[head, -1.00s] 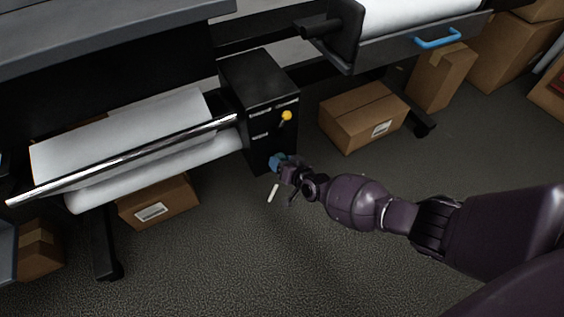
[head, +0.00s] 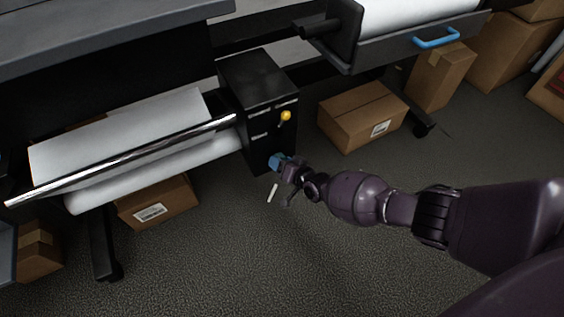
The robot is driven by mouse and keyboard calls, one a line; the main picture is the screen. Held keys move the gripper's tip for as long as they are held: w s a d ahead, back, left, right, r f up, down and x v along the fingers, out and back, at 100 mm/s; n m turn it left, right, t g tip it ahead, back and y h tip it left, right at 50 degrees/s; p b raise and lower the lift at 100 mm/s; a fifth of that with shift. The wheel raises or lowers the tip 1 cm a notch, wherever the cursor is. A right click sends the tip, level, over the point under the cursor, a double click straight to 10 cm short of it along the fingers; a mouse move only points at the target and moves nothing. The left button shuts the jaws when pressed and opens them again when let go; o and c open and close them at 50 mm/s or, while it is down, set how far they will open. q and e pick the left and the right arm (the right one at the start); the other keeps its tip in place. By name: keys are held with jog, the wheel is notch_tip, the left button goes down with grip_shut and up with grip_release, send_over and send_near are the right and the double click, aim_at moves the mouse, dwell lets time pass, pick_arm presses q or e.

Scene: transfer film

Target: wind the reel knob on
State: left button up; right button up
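The black reel box (head: 262,90) stands at the right end of the white roll (head: 160,172). A yellow knob (head: 286,116) sticks out high on its front face. A blue knob (head: 274,162) shows low on the same face. My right gripper (head: 281,164) is at the blue knob, with its fingers around or against it. The fingers are small and partly merge with the knob, so I cannot tell whether they are closed on it. My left gripper is not in view.
A cardboard box (head: 362,116) lies on the floor right of the reel box, and another (head: 157,203) lies under the roll. A short white stick-like thing (head: 272,193) shows just below my gripper. The carpet (head: 230,260) in front is clear.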

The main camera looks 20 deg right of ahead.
jog(key=o, duration=0.4)
pick_arm(q)
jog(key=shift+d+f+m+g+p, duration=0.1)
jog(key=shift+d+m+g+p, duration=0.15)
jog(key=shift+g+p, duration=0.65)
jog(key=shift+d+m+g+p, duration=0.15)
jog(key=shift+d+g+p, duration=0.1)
jog(key=shift+p, duration=1.2)
pick_arm(e)
jog(key=shift+v, duration=5.45)
